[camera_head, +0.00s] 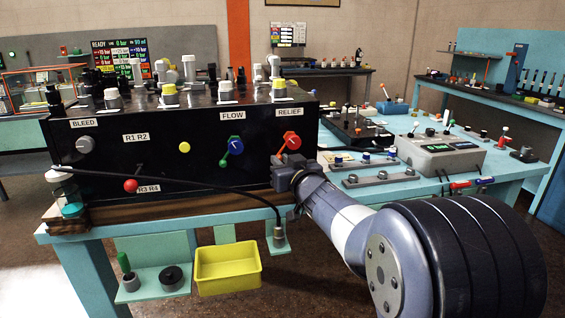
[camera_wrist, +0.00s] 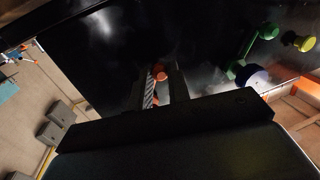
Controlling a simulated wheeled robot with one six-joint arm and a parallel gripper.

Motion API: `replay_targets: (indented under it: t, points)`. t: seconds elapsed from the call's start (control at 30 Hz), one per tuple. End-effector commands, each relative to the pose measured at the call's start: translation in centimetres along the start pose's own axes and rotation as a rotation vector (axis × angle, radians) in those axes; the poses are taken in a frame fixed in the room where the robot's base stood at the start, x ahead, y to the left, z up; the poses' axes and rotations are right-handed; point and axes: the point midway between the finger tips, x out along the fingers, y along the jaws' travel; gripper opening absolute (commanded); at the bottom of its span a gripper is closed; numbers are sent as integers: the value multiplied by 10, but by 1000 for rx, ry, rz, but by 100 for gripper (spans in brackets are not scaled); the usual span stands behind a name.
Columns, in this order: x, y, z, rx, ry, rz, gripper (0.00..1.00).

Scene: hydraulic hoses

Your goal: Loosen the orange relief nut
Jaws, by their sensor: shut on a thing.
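The orange relief nut (camera_head: 292,140) is on the black panel under the RELIEF label, with an orange arm slanting down to the left. My gripper (camera_head: 284,168) is at the panel just below it in the head view and covers the end of that arm. In the wrist view an orange piece of the relief nut (camera_wrist: 159,73) shows between the two fingers of my gripper (camera_wrist: 158,88). The jaws are shut on it. The exact contact is dark and partly hidden.
A blue knob with a green lever (camera_head: 234,145) sits left of the nut under FLOW. A black hose (camera_head: 170,178) sags across the panel front to a fitting (camera_head: 279,233). A yellow bin (camera_head: 228,269) hangs below the table edge. A grey meter box (camera_head: 440,153) stands right.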

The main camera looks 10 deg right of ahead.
Motion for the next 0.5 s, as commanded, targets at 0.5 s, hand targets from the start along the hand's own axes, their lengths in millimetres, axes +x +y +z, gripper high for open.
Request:
replay_targets:
  t: [0.5]
  points:
    - [-1, 7, 2, -123, -26, 2, 0]
